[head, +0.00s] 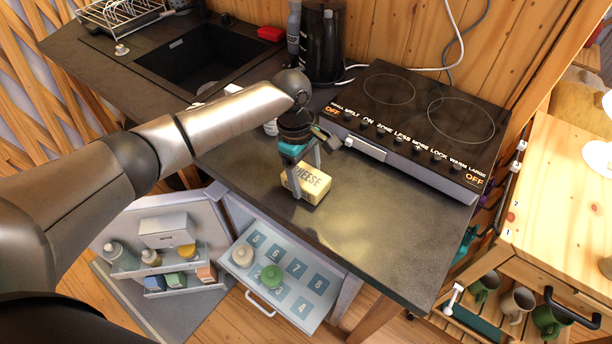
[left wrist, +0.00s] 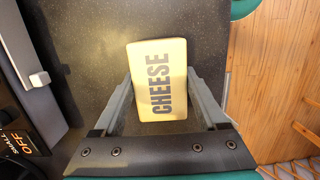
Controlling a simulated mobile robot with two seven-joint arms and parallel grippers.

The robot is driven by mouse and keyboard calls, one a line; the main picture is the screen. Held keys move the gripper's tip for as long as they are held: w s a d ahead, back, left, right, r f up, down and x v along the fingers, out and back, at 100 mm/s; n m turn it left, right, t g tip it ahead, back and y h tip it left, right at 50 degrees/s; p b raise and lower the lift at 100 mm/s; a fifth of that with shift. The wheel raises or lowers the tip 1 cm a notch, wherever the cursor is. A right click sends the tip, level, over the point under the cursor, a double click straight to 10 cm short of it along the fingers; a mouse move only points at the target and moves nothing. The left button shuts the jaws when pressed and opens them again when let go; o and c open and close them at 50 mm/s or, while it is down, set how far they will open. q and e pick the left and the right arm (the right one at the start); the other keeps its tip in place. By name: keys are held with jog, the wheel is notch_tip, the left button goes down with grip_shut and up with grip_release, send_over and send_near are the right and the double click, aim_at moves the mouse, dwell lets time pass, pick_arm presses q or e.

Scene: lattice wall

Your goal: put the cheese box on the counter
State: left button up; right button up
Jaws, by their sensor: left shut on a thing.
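The cheese box (head: 307,184) is a pale yellow block with "CHEESE" in dark letters on its top. It is at the dark counter (head: 375,212), in front of the hob; whether it rests on the surface or is just above it I cannot tell. My left gripper (head: 306,172) comes down from above and is shut on the box, one finger on each side. In the left wrist view the cheese box (left wrist: 158,80) lies between the two grey fingers, with the dark counter behind it. My right gripper is not in view.
A black hob (head: 415,115) stands behind the box. A sink (head: 200,55) and black kettle (head: 322,45) are at the back. An open drawer (head: 285,275) with numbered squares and an open cabinet door (head: 165,235) lie below the front edge. The counter right of the box is clear.

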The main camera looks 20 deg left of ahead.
aim_at(299, 172)
pick_arm(q)
jog(key=o, duration=1.5)
jog(key=shift+f, duration=0.1)
jog(key=shift+r, duration=0.2)
jog(key=r, duration=0.4)
jog(key=a+r+p, duration=0.1)
jog(key=r, duration=0.3)
jog(key=r+p, duration=0.1)
jog(key=r, duration=0.2)
jog(key=shift+w+a+r, duration=0.3)
jog(key=shift+a+r, duration=0.05)
jog(key=shift+r, duration=0.05)
